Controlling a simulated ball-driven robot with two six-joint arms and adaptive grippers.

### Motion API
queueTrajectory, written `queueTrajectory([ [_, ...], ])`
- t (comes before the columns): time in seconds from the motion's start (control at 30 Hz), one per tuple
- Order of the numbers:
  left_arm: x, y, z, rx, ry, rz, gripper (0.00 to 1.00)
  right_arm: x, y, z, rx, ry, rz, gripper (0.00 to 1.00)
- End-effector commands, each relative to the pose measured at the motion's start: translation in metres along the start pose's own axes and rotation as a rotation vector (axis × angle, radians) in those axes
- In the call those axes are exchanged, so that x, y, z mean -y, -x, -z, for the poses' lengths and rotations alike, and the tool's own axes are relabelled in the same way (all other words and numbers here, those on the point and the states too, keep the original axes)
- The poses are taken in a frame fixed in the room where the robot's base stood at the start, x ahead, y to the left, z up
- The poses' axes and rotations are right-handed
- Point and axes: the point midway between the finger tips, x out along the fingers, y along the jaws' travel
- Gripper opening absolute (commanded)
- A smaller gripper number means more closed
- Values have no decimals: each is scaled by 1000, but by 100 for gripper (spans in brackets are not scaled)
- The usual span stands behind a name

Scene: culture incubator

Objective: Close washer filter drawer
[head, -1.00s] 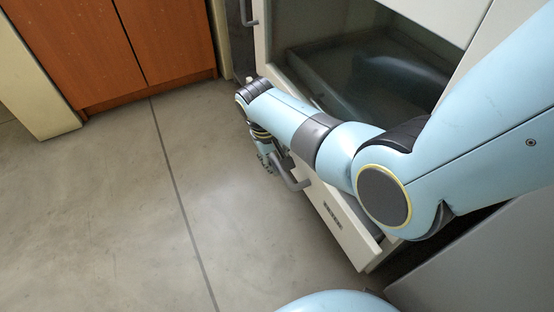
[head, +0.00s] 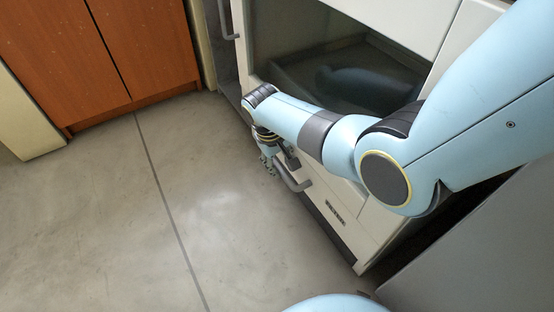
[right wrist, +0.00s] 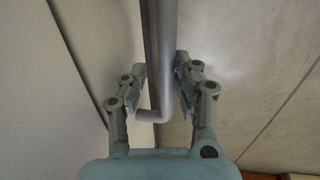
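The washer's low pale drawer front (head: 352,230) bears a small dark label and a grey bar handle (head: 297,183). In the head view the drawer front looks flush, or nearly flush, with the cabinet; my right arm hides part of its upper edge. My right gripper (head: 270,158) is at the handle. In the right wrist view the handle bar (right wrist: 169,60) runs between the two spread fingers of the right gripper (right wrist: 160,75), closer to the right finger, with a gap on the left side. My left gripper is not in view.
Above the drawer is a dark glass window (head: 340,65) in the pale cabinet. An orange-brown wooden cabinet (head: 150,50) stands at the upper left. The grey floor (head: 120,230) in front is clear. A grey panel (head: 470,240) is at the lower right.

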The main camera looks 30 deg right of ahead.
Motion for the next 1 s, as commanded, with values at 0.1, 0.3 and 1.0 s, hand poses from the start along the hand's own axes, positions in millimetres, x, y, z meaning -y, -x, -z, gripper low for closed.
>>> queueTrajectory([
  [0.1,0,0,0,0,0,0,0,0,0,0,1,0,1,40],
  [0.3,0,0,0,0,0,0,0,2,0,0,1,-1,3,40],
  [1.0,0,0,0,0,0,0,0,0,110,0,-1,-2,3,40],
])
